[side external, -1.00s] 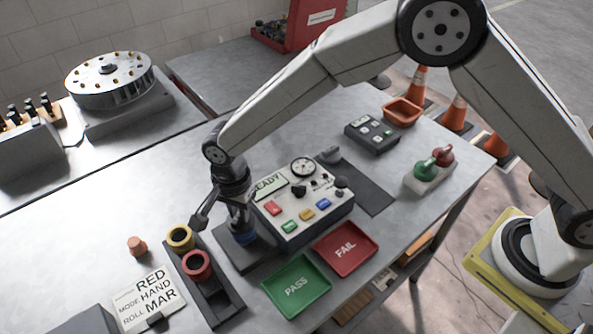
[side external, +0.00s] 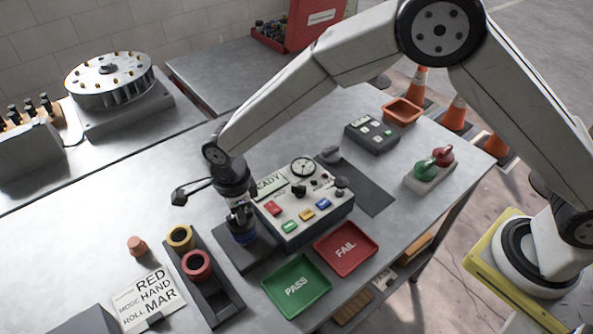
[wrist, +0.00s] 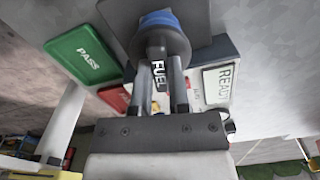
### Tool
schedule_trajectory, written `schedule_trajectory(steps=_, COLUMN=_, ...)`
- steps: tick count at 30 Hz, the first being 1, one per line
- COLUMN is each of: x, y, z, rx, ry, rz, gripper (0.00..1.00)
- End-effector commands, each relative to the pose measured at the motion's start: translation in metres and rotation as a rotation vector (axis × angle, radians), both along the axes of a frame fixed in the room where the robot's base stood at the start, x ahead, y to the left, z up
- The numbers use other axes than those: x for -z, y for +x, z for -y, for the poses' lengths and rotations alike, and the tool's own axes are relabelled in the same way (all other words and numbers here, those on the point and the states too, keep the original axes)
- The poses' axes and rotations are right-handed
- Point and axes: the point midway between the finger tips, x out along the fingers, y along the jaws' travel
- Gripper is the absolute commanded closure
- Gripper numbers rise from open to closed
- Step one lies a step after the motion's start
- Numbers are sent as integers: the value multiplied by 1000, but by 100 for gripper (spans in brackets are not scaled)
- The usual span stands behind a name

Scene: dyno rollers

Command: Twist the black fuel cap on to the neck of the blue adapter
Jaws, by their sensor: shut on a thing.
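The blue adapter (side external: 243,238) stands on a dark plate at the left end of the tester box in the side view. It also shows as a blue ring in the wrist view (wrist: 160,20). The black fuel cap (wrist: 157,62), with "FUEL" lettering beside or on it, sits between my fingers at the adapter's neck. My gripper (wrist: 164,80) is shut on the cap, pointing down over the adapter. Whether the cap's thread is engaged is hidden. In the side view my gripper (side external: 240,215) largely hides the cap.
The tester box (side external: 305,208) with gauge and buttons stands close at right. A green PASS tray (side external: 296,305) and red FAIL tray (side external: 346,266) lie in front.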

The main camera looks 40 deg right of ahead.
Motion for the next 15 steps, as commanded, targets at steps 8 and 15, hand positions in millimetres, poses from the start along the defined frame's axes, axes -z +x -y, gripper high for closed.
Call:
schedule_trajectory(steps=8, x=5, y=-2, z=1, rx=208, ry=-5, rz=-6, gripper=100)
schedule_trajectory(steps=15, x=5, y=-2, z=1, rx=259, ry=-5, rz=-6, gripper=38)
